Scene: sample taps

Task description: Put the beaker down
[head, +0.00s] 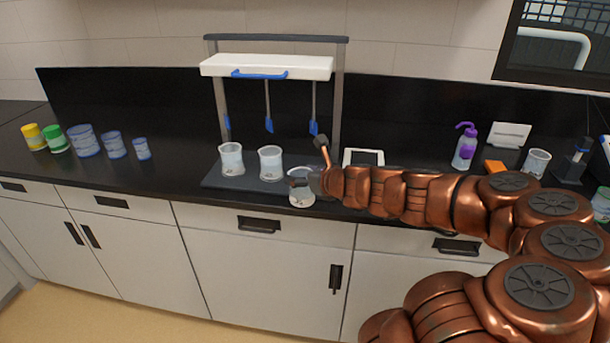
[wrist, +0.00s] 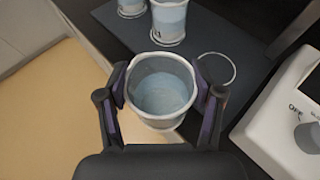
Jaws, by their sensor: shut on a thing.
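My gripper (wrist: 160,102) is shut on a clear beaker (wrist: 162,88) with pale liquid in it; the fingers press on its two sides in the wrist view. In the head view the held beaker (head: 302,190) is at the counter's front edge, by the right front of the dark mat (head: 213,183). Whether its base touches anything cannot be told. Two more beakers with liquid, one on the left (head: 231,159) and one on the right (head: 270,163), stand upright on the mat. A pale ring (wrist: 216,69) marks an empty spot on the mat beside the held beaker.
A tap rack (head: 267,66) with blue-tipped taps stands over the mat. A white device (head: 363,157) with a knob sits right of the mat. Open counter lies left of the mat.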

